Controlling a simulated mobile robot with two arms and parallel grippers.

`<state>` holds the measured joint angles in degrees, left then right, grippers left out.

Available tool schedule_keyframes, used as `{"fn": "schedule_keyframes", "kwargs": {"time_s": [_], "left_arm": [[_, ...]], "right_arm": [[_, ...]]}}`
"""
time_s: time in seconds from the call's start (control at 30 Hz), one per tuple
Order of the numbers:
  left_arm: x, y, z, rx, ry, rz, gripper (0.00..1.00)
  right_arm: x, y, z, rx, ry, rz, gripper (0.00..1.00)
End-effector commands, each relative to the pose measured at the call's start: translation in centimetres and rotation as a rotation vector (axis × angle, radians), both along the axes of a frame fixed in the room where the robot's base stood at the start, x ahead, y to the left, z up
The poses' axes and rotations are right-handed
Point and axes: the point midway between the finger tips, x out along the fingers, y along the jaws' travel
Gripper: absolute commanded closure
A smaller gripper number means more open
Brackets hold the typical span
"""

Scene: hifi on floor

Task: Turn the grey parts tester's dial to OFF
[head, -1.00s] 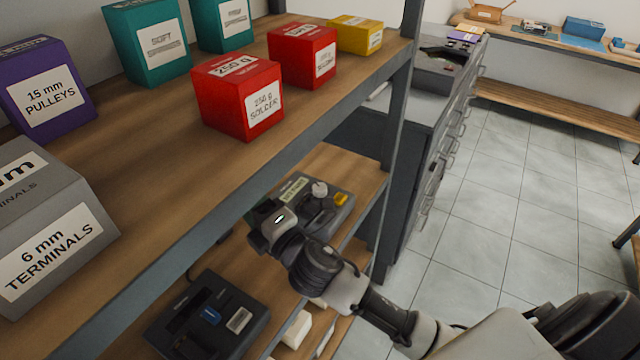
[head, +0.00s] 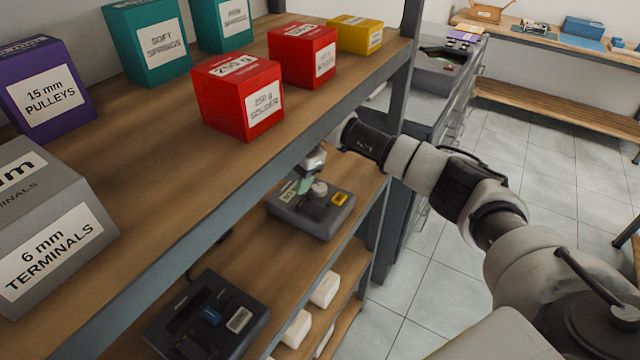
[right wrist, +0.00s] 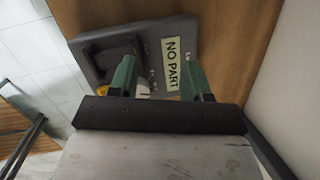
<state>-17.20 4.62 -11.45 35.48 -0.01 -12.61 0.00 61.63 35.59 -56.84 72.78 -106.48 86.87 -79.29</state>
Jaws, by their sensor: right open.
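The grey parts tester (head: 312,222) lies on the shelf below the top one. Its pale round dial (head: 319,187) and yellow part (head: 339,199) show on top. My right gripper (head: 303,184) is just above the tester, beside the dial, pointing down. In the right wrist view its two green fingers (right wrist: 158,64) are apart over the tester (right wrist: 185,30), with a "NO PART" label (right wrist: 173,64) beyond. The dial cannot be made out clearly there, and its pointer setting is unreadable. My left gripper is out of view.
The top shelf (head: 150,190) overhangs close to my right arm, with several labelled boxes on it. A shelf post (head: 392,130) stands behind the wrist. A black device (head: 208,315) sits on the tester's shelf, nearer. White boxes (head: 325,288) are below. The floor right is open.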

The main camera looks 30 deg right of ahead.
Motion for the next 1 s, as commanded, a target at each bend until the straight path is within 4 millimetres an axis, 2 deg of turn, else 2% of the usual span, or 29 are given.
{"fn": "schedule_keyframes", "kwargs": {"time_s": [0.03, 0.1, 0.23, 0.37, 0.7, 0.83, 1.0], "left_arm": [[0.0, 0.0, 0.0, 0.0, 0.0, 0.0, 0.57], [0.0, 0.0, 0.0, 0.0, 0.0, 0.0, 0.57], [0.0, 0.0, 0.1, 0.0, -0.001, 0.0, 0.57], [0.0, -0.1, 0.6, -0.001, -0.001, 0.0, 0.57], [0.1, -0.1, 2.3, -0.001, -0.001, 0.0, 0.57], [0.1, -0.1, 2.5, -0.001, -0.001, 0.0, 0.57], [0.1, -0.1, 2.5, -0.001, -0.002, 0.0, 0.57]], "right_arm": [[0.3, -2.1, 0.8, -0.077, 0.014, 0.003, 0.52], [0.3, -4.3, 1.5, -0.158, 0.037, 0.009, 0.52], [0.3, -6.3, 2.3, -0.233, 0.065, 0.012, 0.52], [0.2, -6.6, 1.4, -0.246, 0.075, 0.012, 0.52], [0.2, -6.4, -3.7, -0.241, 0.073, 0.012, 0.52], [0.2, -6.4, -4.8, -0.241, 0.071, 0.012, 0.52], [0.2, -6.4, -5.2, -0.241, 0.07, 0.012, 0.52]]}}
